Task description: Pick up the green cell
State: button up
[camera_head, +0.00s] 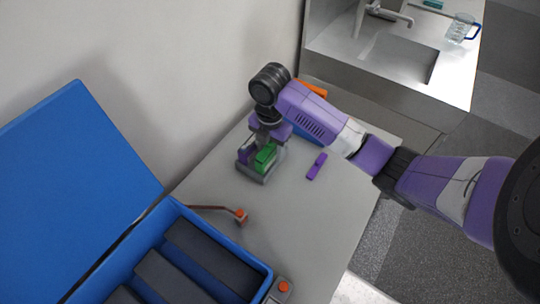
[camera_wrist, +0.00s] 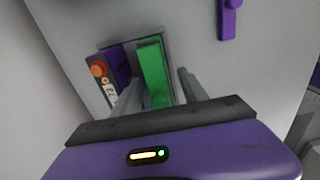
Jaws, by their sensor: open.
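The green cell (camera_head: 265,154) stands upright in a small grey holder (camera_head: 249,174) on the table, beside a purple part. In the wrist view the green cell (camera_wrist: 154,68) lies between the two grey fingers of my gripper (camera_wrist: 159,80). The fingers are apart, one on either side of the cell; I cannot tell whether either touches it. The purple part (camera_wrist: 119,62) and an orange button (camera_wrist: 98,70) are left of the cell. In the head view my gripper (camera_head: 268,146) is over the holder, with its fingertips partly hidden.
A purple strip (camera_head: 317,166) lies right of the holder. A blue case (camera_head: 180,212) with dark slots and a blue lid (camera_head: 70,165) is at the left. An orange button (camera_head: 240,215) on a cable sits in front. An orange object (camera_head: 313,88) is behind my arm. Table space at right front is clear.

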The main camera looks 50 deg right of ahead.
grip_shut()
jog(key=shift+r, duration=0.1)
dwell(1.2)
